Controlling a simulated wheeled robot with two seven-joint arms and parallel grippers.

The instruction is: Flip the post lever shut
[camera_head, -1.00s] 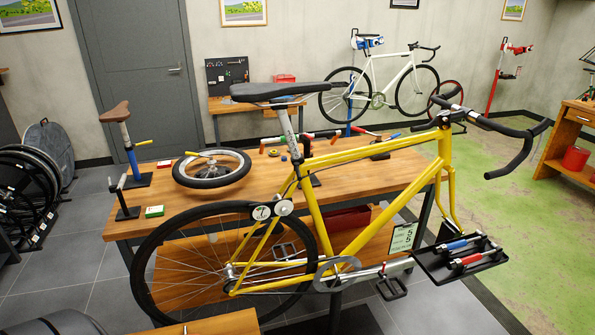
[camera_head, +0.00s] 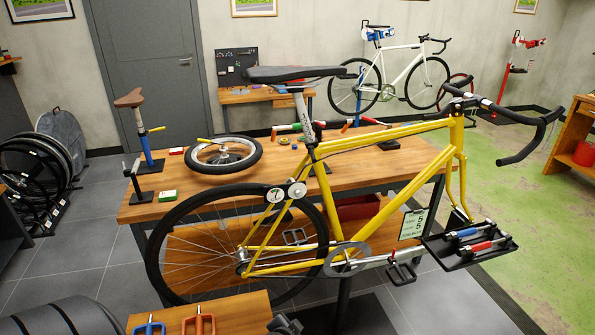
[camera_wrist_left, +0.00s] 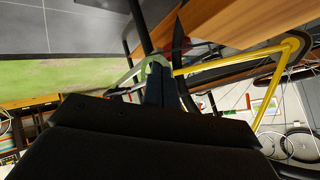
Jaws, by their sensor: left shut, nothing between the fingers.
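A blue post (camera_head: 146,150) topped by a brown saddle (camera_head: 129,98) stands upright on a dark base at the left end of the wooden bench. A yellow lever (camera_head: 155,129) sticks out from the post to the right, slightly raised. In the left wrist view, my left gripper (camera_wrist_left: 156,70) shows as dark, closed fingers with nothing between them. The post and its lever are not recognisable in that view. My left gripper cannot be made out clearly in the head view. My right gripper is not in view.
A yellow bicycle (camera_head: 380,138) stands across the front of the bench (camera_head: 235,182). A small wheel (camera_head: 223,154), a green box (camera_head: 168,195) and a black stand (camera_head: 136,182) are near the post.

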